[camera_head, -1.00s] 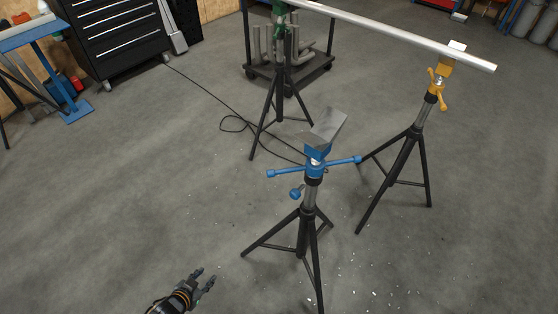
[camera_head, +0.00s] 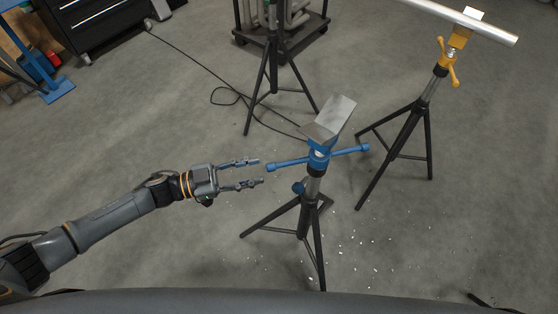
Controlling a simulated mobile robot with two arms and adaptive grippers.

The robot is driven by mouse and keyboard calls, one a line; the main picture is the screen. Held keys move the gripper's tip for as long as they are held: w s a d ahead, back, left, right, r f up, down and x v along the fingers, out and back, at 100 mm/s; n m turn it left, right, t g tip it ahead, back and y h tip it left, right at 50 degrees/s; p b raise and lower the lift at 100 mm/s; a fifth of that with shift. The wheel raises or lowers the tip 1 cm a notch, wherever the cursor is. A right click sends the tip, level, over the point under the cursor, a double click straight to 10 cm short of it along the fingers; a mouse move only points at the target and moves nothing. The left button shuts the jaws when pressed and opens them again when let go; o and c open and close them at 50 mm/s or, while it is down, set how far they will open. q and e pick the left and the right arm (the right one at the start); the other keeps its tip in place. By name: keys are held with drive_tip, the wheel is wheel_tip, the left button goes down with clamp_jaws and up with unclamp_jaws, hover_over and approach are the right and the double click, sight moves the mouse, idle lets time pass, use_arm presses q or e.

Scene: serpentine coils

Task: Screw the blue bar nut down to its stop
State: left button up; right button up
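The blue bar nut (camera_head: 319,159), with a bar arm out to each side, sits near the top of the front tripod stand (camera_head: 306,215). A grey metal V-shaped head (camera_head: 331,119) tops that stand above the nut. My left gripper (camera_head: 261,172) reaches in from the left with its two fingers apart and nothing between them. Its fingertips are just left of the nut's left bar end (camera_head: 271,167), seemingly apart from it; the depth between them is hard to judge. My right gripper is out of view.
A second stand with a yellow nut (camera_head: 446,62) is at the right, under a long silver pipe (camera_head: 470,23). Another dark tripod (camera_head: 272,70) stands behind, beside a cart (camera_head: 310,32). A black cable (camera_head: 225,90) lies on the floor. Floor left of the front stand is open.

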sight(279, 164)
use_arm(q)
drive_tip(key=x, duration=0.6)
drive_tip(key=shift+d+p, duration=0.1)
drive_tip(key=shift+p, duration=0.25)
drive_tip(key=shift+w+d, duration=0.25)
drive_tip(key=shift+d, duration=0.35)
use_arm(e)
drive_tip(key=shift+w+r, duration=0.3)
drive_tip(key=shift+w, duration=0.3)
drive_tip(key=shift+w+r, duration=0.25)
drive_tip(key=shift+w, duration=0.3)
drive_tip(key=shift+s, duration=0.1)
use_arm(q)
drive_tip(key=shift+c, duration=0.8)
clamp_jaws()
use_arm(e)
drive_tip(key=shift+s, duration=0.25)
